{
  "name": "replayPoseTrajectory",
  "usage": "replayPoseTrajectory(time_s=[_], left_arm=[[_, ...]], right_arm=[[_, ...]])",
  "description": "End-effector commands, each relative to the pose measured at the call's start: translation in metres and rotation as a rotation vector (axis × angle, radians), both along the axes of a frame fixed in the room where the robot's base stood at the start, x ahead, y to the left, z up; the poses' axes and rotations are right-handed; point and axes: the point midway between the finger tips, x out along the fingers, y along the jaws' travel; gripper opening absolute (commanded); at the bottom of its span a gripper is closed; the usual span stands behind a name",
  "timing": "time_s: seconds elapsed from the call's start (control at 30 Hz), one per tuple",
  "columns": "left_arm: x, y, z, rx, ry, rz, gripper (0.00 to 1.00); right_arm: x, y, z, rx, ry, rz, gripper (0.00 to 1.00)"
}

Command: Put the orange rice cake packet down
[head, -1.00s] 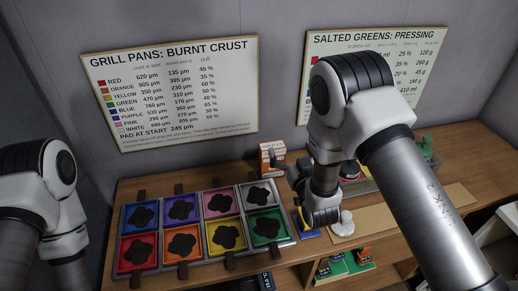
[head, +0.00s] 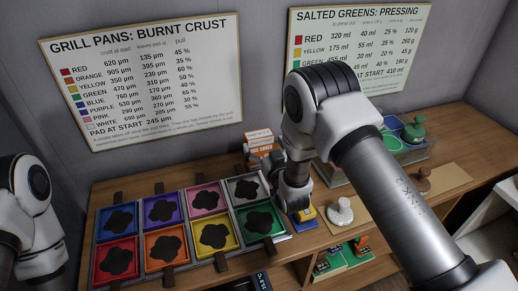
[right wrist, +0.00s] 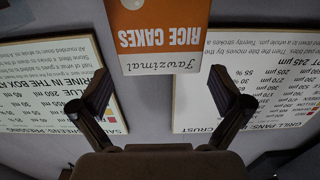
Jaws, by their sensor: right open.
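The orange and white rice cake packet (head: 259,138) stands upright at the back of the wooden counter, behind the grill pans. My right gripper (head: 264,160) is at the packet, with its dark fingers low around its sides. In the right wrist view, the packet (right wrist: 160,38) fills the top middle with its lettering upside down. The open fingers of my right gripper (right wrist: 160,90) lie to either side, with gaps between them and the packet. The packet's base is hidden in the head view. My left arm shows at the left edge, but its gripper is out of frame.
A rack of coloured grill pans (head: 185,228) fills the counter's left part. A white round-knobbed weight (head: 340,213) and a brown one (head: 424,182) stand to the right. A clear bin (head: 405,150) with green items is behind. Wall charts hang above.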

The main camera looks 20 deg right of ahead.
Motion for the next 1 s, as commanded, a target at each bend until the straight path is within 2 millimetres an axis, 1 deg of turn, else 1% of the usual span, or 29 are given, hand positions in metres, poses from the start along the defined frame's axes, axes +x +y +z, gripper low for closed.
replayPoseTrajectory(time_s=[0.03,0.1,0.17,0.37,0.4,0.47,0.5,0.57,0.6,0.63,0.87,1.0], left_arm=[[0.000,0.000,0.010,0.000,0.000,0.000,1.00],[0.000,0.000,0.011,0.000,-0.001,0.000,1.00],[0.000,0.000,0.012,0.000,-0.001,0.000,1.00],[0.000,0.000,0.010,0.000,0.000,0.000,1.00],[0.000,0.000,0.010,0.000,0.000,0.000,1.00],[0.000,0.000,0.010,0.000,0.000,0.000,1.00],[0.000,0.000,0.010,0.000,0.000,0.000,1.00],[0.000,0.000,0.010,0.000,0.000,0.000,1.00],[0.000,0.000,0.010,0.000,0.000,0.000,1.00],[0.000,0.000,0.010,0.000,0.000,0.000,1.00],[0.000,0.000,0.010,0.000,0.000,0.000,1.00],[0.000,0.000,0.007,0.000,0.000,0.000,1.00]], right_arm=[[0.010,0.000,0.006,0.000,-0.002,-0.001,1.00],[0.021,0.001,0.003,0.000,-0.003,-0.001,1.00],[0.027,0.001,0.002,-0.001,-0.002,0.000,1.00],[0.030,0.001,0.000,-0.001,0.001,0.000,1.00],[0.030,0.001,0.000,-0.001,0.000,0.000,0.93],[0.030,0.001,0.000,-0.001,0.000,0.000,0.72],[0.029,0.001,0.000,-0.001,0.000,0.000,0.57],[0.029,0.001,0.000,-0.001,0.000,0.000,0.36],[0.029,0.001,0.000,-0.001,0.000,0.000,0.22],[0.030,0.001,0.001,-0.001,-0.002,0.000,0.18],[0.030,0.001,0.002,-0.001,-0.002,0.000,0.18],[0.030,0.001,0.013,-0.001,-0.005,0.001,0.18]])
